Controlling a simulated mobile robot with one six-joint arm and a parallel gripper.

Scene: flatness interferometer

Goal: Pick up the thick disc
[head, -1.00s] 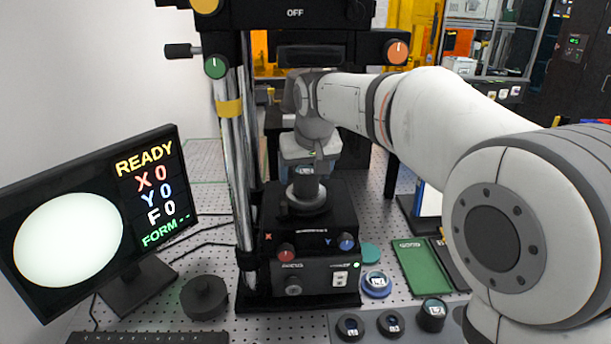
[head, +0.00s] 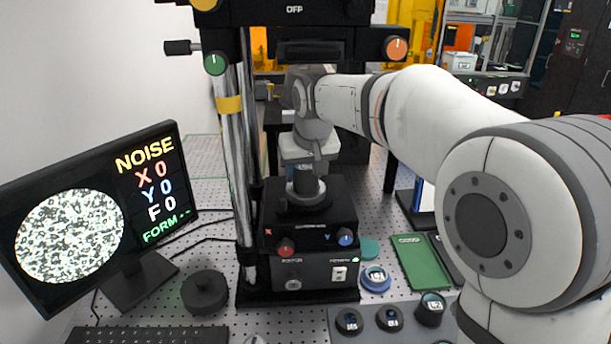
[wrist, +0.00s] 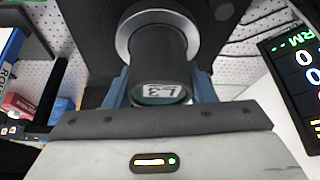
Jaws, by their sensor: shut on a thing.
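The thick disc, a tall black cylinder (head: 305,187) with a pale label, stands upright at the round mount on top of the interferometer stage (head: 312,222). In the wrist view the disc (wrist: 160,60) shows a glassy end face with a label that seems to read L3, upside down. My gripper (wrist: 160,90) has its blue fingers on either side of the disc and is shut on it. In the head view my gripper (head: 305,172) partly hides the disc's upper end. Whether the disc's base touches the mount cannot be told.
The interferometer column (head: 230,140) stands close left of my gripper, with its black head above. A monitor (head: 90,220) reads NOISE. A dark round knobbed piece (head: 205,295), a blue-ringed disc (head: 376,279), a green tray (head: 420,262) and a grey holder (head: 375,336) with several labelled pieces are in front.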

